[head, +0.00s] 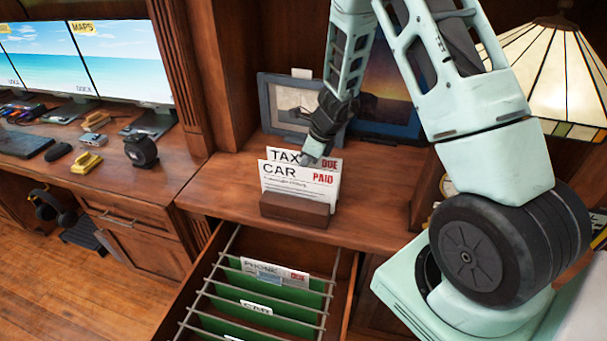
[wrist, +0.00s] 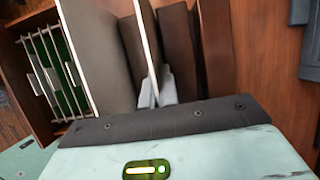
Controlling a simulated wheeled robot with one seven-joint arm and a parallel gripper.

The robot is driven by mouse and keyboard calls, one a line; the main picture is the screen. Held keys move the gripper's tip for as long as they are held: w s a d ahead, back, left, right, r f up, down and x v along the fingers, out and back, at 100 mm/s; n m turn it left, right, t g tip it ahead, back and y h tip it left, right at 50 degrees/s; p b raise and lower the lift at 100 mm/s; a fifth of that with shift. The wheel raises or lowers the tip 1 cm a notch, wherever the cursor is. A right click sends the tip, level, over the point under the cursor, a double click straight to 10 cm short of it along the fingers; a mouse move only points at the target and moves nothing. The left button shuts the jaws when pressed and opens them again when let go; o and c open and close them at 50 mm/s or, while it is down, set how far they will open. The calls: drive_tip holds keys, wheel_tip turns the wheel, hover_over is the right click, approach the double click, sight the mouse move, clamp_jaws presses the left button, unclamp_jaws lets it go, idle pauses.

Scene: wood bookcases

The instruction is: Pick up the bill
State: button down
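Two bills stand upright in a small wooden holder (head: 294,211) on the desk in the head view. The front one is the CAR bill (head: 298,187), marked PAID. Behind it is the TAX bill (head: 290,155), marked DUE, its lower part hidden. My gripper (head: 312,158) reaches down at the top of the TAX bill. In the wrist view, my gripper (wrist: 156,92) has its grey fingers close on both sides of the rear bill's white edge (wrist: 147,35) and appears shut on it. The CAR bill (wrist: 92,55) stands apart to the left. The TAX bill is still in the holder.
An open drawer below holds green hanging folders (head: 262,302) and a PHONE bill (head: 275,272) marked DUE. Picture frames (head: 290,105) stand behind the holder. A stained-glass lamp (head: 550,75) is at the right. Monitors (head: 120,50) stand on the left desk.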

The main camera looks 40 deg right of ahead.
wheel_tip(320, 180, up, 10)
drive_tip(key=shift+p, duration=1)
